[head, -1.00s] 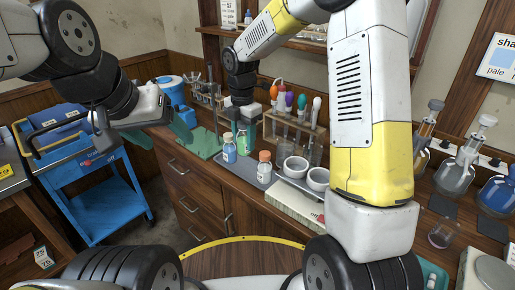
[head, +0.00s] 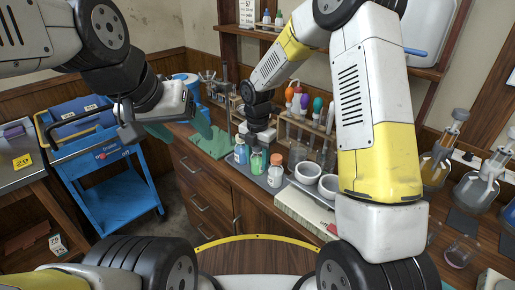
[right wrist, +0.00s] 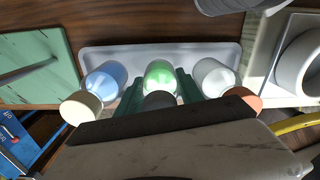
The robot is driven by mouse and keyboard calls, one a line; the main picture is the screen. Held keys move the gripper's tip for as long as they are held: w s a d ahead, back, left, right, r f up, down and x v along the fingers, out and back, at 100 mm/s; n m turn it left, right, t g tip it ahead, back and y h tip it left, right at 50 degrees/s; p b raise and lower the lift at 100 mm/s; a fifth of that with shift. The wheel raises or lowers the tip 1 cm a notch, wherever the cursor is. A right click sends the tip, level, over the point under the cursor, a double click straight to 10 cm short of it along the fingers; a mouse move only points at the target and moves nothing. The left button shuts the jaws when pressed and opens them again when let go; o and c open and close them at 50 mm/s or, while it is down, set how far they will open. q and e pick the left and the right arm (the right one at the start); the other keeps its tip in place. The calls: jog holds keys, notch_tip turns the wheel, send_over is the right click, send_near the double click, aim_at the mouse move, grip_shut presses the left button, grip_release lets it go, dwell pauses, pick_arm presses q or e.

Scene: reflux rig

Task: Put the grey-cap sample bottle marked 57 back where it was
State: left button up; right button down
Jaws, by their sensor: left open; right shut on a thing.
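The grey-cap bottle (head: 256,162) holds green contents; its number is not readable. It is the middle one of three bottles in a row at the grey tray (right wrist: 215,50). My right gripper (head: 260,149) is above it and shut on it; the right wrist view shows the green bottle (right wrist: 160,74) between the teal fingers, its dark cap partly hidden. It looks upright and at about its neighbours' level; I cannot tell whether it touches the tray. My left gripper (head: 180,127) is open and empty, away to the left.
A blue bottle with a cream cap (head: 241,152) stands left of the held bottle, and a white bottle with an orange cap (head: 275,172) right, both close. White mortars (head: 307,172) stand further right, a rack of droppers (head: 305,125) behind. A green mat (head: 208,142) lies left.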

jog(key=shift+f, duration=0.2)
jog(key=c, duration=0.7)
grip_release()
jog(key=shift+c, duration=0.2)
jog(key=shift+r, duration=0.1)
